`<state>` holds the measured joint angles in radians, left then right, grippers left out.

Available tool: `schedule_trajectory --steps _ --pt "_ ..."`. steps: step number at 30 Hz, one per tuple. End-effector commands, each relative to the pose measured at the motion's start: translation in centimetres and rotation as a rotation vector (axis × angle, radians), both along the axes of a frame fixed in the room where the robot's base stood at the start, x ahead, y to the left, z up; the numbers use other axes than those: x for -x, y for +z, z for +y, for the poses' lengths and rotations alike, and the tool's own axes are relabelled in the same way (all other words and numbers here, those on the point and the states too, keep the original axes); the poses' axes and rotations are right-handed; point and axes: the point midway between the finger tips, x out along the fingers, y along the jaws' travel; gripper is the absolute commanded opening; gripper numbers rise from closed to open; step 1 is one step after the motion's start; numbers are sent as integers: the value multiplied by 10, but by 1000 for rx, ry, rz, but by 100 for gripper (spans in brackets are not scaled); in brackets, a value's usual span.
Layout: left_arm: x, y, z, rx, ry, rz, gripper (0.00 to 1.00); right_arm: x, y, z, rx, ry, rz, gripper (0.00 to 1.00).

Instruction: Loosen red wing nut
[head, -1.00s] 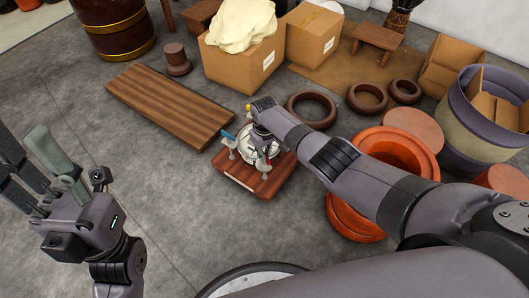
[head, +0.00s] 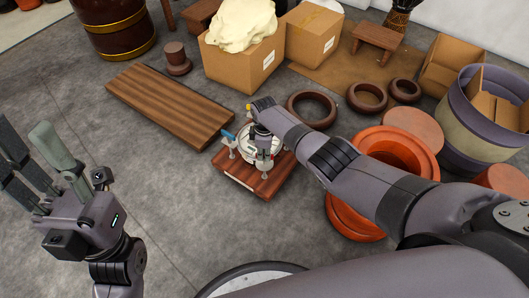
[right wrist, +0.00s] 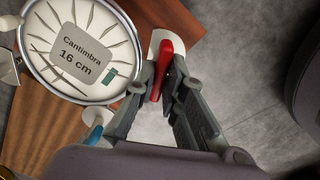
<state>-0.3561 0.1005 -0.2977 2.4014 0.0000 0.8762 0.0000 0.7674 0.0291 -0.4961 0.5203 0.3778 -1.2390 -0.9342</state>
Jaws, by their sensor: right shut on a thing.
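The red wing nut (right wrist: 163,68) stands at the rim of a round white drum head fixture (right wrist: 82,49) labelled "Cantimbra 16 cm". My right gripper (right wrist: 166,72) is shut on the red wing nut, with one finger on each side of it. In the head view, my right gripper (head: 264,148) reaches down over the right part of the fixture and hides the red wing nut. A blue wing nut (head: 229,135) is on the fixture's left side and shows partly in the right wrist view (right wrist: 95,134). My left gripper (head: 30,133) is open and empty at the far left.
The fixture stands on a small wooden board (head: 239,182) on the grey floor. A long plank (head: 170,104) lies behind to the left. Dark rings (head: 312,106) lie behind it, and an orange drum shell (head: 350,215) stands to the right. The floor at left front is clear.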

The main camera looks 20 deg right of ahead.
Motion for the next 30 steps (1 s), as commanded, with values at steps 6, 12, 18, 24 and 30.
schedule_trajectory --steps 6,12,18,24,30 --pt "2 0 1 2 0 -10 40 1 -1 0 1 98 4 0" --pt "3 1 1 5 0 -17 40 1 -1 -1 1 140 4 0" --pt "3 2 1 5 -1 -21 40 1 -1 -1 1 150 4 0" --pt "3 2 1 4 -1 -19 40 1 -1 -1 1 149 4 0" --pt "2 1 0 4 -2 -17 40 1 -1 -1 0 149 2 20"
